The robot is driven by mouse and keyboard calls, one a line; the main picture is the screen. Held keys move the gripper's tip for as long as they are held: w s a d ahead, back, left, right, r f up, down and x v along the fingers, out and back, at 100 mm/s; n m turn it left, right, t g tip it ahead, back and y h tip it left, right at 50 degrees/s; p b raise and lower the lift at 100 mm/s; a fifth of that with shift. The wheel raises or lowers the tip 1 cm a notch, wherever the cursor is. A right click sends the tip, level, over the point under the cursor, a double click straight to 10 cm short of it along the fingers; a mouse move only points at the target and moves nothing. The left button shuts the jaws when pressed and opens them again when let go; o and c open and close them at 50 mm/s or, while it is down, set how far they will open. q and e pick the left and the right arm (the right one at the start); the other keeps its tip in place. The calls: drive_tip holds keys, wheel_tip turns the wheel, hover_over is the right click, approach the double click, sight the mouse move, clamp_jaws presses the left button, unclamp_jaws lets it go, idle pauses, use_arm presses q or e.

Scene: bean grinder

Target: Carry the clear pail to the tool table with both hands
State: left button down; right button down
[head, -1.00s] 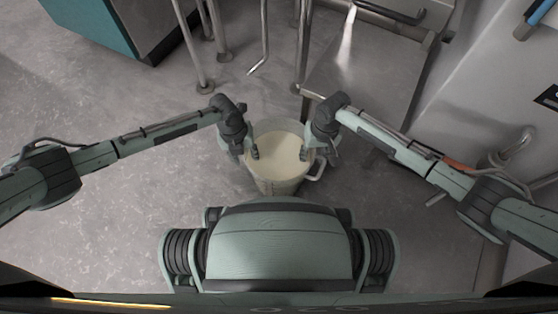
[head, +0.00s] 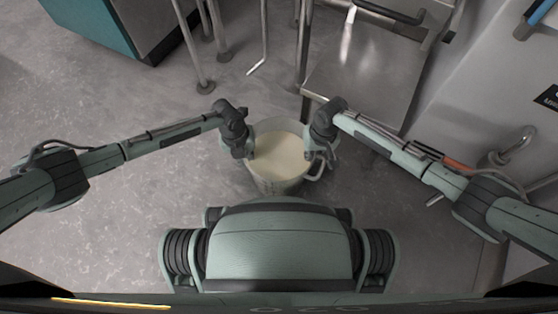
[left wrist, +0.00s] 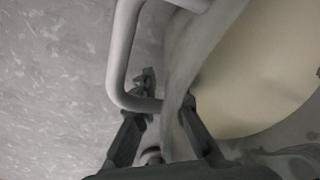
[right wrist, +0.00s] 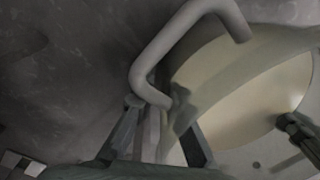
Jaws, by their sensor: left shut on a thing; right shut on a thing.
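The clear pail (head: 279,184) stands upright in front of my body in the head view, with a pale cream content inside. My left gripper (head: 247,153) is shut on its left rim. My right gripper (head: 313,156) is shut on its right rim. In the left wrist view the fingers (left wrist: 165,135) straddle the pail wall beside a grey handle (left wrist: 121,55). The right wrist view shows the fingers (right wrist: 158,140) likewise at the rim beside the other handle (right wrist: 165,45). The pail's underside is hidden. I cannot tell which surface is the tool table.
A low metal table (head: 365,80) stands just beyond the pail to the right. Thin metal legs (head: 205,50) rise behind it, and a teal cabinet (head: 95,25) is at the far left. A white unit (head: 470,85) closes the right side. The floor at left (head: 110,100) is clear.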

idle(0.3)
